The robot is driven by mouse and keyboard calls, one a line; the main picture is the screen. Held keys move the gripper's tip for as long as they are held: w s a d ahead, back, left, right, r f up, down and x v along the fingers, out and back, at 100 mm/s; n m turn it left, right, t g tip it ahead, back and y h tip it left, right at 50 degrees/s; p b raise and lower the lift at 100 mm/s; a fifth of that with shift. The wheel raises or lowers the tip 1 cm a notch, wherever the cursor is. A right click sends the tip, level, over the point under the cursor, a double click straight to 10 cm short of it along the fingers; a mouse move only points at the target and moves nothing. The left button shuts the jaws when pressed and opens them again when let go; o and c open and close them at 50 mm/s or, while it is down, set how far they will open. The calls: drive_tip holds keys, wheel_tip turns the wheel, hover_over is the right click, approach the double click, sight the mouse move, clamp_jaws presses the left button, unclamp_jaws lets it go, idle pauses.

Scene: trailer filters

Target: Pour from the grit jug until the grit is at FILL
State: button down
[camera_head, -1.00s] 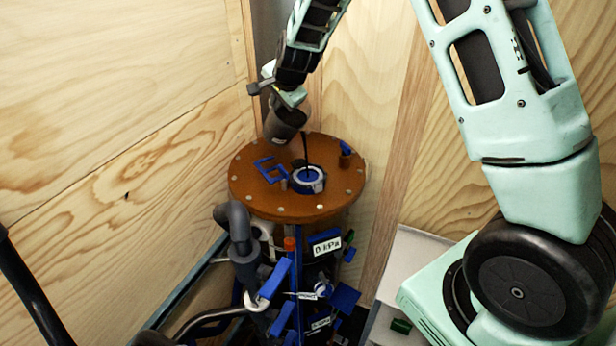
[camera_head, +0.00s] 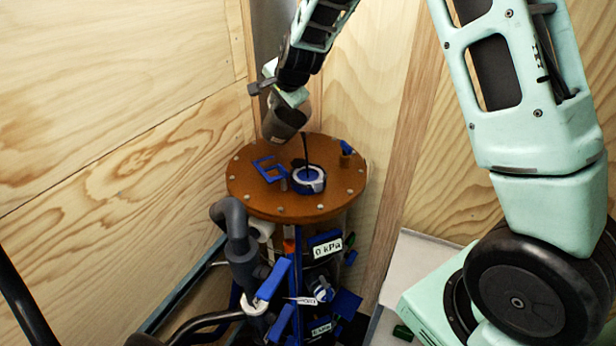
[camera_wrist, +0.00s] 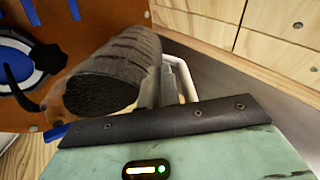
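The grit jug (camera_head: 284,118) is a dark grey cup, tilted with its mouth toward the round port (camera_head: 309,178) in the brown disc lid (camera_head: 250,200). A thin dark streak between the jug's lip and the port looks like falling grit. My gripper (camera_head: 287,97) appears shut on the jug and holds it above the lid, apart from it. In the wrist view, dark grit fills the mouth of the jug (camera_wrist: 105,92), and the white and blue port ring (camera_wrist: 20,60) is to its left. I cannot see a FILL mark or the grit level inside the vessel.
A blue square frame (camera_head: 268,168) lies on the lid, left of the port. Below stand grey pipes (camera_head: 238,225), blue valve handles (camera_head: 273,279) and a gauge label reading 0 kPa (camera_head: 327,248). Plywood walls (camera_head: 110,130) close in behind and to the left.

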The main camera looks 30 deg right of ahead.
drive_tip(key=shift+b, duration=0.5)
drive_tip(key=shift+s+f+t+b, duration=0.5)
drive_tip(key=shift+f+t+b, duration=0.4)
drive_tip(key=shift+b, duration=3.3)
drive_tip(key=shift+s+t+b, duration=0.55)
drive_tip(key=shift+t+b, duration=0.35)
drive_tip(key=shift+b, duration=2.65)
